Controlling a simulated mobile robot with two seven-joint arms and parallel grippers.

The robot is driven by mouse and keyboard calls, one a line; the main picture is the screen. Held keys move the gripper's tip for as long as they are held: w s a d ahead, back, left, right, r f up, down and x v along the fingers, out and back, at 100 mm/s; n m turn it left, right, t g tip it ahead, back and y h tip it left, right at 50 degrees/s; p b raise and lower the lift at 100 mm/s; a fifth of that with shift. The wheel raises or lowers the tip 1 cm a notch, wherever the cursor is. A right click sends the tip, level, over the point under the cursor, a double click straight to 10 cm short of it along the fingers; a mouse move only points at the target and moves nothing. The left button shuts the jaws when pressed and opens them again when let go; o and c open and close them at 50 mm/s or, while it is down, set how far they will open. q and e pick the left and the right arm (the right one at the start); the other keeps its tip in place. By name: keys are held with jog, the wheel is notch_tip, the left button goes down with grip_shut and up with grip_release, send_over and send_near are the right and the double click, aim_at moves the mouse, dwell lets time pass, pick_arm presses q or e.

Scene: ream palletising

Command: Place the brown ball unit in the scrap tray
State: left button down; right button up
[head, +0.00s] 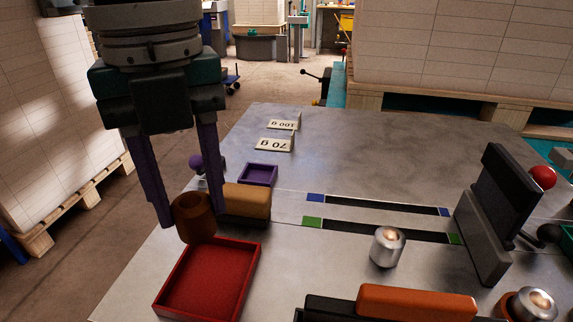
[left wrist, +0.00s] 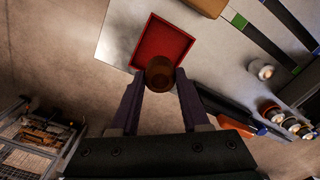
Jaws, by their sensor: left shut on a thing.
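My left gripper (head: 192,212) points down with its purple fingers shut on the brown ball unit (head: 194,220), a dark brown rounded piece with an open-looking top. The unit appears raised, at the far left corner of the red tray (head: 212,280) in the head view. In the left wrist view, the unit (left wrist: 160,74) sits between the fingertips and overlaps the edge of the red tray (left wrist: 163,42). The tray looks empty. No label shows which tray is the scrap tray. My right gripper is not in view.
A tan block on a dark base (head: 247,200) stands close right of the held unit. A metal cylinder (head: 387,247), an orange bar (head: 416,302) and a dark upright fixture (head: 485,220) stand to the right.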

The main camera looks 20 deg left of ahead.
pick_arm(q)
notch_tip(320, 180, down, 8)
jog(key=shift+r+b, duration=0.2)
jog(key=shift+b, duration=0.9)
jog(key=shift+f, duration=0.2)
jog(key=shift+c, duration=1.9)
grip_release()
jog(key=shift+f, duration=0.15)
